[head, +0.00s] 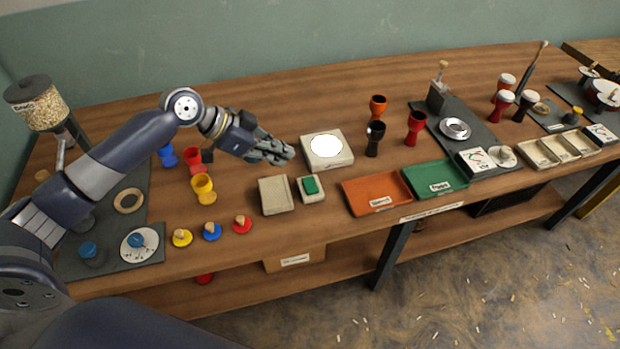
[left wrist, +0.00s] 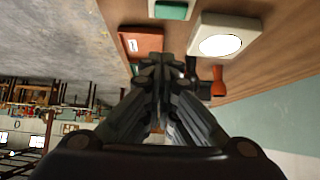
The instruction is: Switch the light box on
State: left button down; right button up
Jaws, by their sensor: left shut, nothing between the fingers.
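The light box (head: 315,163), a beige square box with a bright white round panel on top, stands mid-table. It also shows at the top of the left wrist view (left wrist: 232,24). A small beige box with a green top (head: 311,186) stands just in front of it; part of the green shows in the left wrist view (left wrist: 172,10). My left gripper (head: 289,153) is shut and empty, just left of the light box; I cannot tell how high above the table it is. My right gripper is not in view.
A shallow beige tray (head: 276,195) lies beside the small green-topped box. An orange tray (head: 377,193) and a green tray (head: 435,178) lie to the right. Red and black goblet drums (head: 415,127) stand behind them. Yellow, blue and red cups (head: 203,189) stand left.

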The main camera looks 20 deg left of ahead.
pick_arm(q)
jog(key=p, duration=0.3)
send_over(310, 189)
notch_tip(310, 189, down, 7)
jog(key=shift+w+d+f, duration=0.1)
jog(key=shift+w+d, duration=0.05)
notch_tip(310, 189, down, 2)
jog(key=shift+f, duration=0.25)
jog(key=shift+a+f, duration=0.2)
jog(key=shift+f, duration=0.5)
jog(key=shift+f, duration=0.1)
